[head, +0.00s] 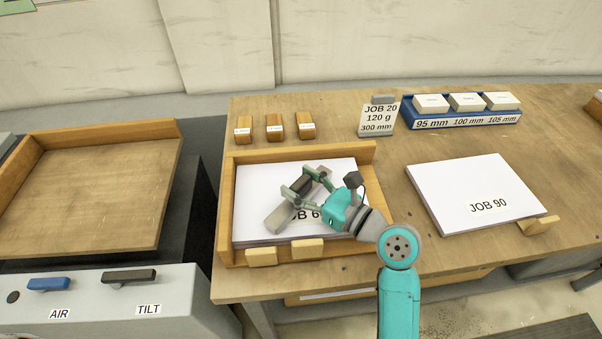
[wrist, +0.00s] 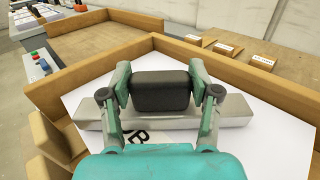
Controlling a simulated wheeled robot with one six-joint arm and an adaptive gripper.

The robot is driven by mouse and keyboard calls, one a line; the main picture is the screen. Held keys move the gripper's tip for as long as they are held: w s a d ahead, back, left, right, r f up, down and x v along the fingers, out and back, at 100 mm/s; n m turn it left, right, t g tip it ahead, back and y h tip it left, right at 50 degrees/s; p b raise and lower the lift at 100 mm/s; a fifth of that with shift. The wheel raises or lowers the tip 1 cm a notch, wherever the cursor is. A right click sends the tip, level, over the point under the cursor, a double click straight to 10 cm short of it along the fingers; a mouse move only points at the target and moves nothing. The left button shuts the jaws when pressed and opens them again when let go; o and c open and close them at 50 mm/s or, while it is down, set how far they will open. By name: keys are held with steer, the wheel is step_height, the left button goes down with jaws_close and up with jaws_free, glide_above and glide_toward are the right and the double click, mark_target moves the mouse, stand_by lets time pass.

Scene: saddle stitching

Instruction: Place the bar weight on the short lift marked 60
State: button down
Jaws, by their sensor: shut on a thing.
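The bar weight is a grey metal bar (head: 281,217) with a black grip. My gripper (head: 303,184) is shut on the black grip, with one finger on each side. In the wrist view the black grip (wrist: 160,93) sits between the fingers, and the grey bar (wrist: 236,108) runs out on both sides. The bar is over the white paper stack (head: 262,185) in a wooden tray. I cannot tell whether it touches the paper. The stack's label reads "JOB 6", its last digit hidden by my gripper.
The tray has raised walls (head: 300,155) and two wooden blocks (head: 261,257) at its front. The JOB 90 stack (head: 465,190) lies to the right. Several small blocks, a JOB 20 card (head: 378,119) and a blue rack (head: 462,120) stand behind. A panel with AIR and TILT levers is at left.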

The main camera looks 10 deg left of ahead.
steer(key=shift+f, duration=0.1)
stand_by(0.3)
steer(key=shift+c, duration=1.2)
jaws_free()
steer(key=shift+f, duration=0.15)
steer(key=shift+s+d, duration=0.1)
steer(key=shift+d, duration=0.15)
steer(key=v, duration=1.1)
steer(key=shift+s+d, duration=0.1)
steer(key=shift+d, duration=0.15)
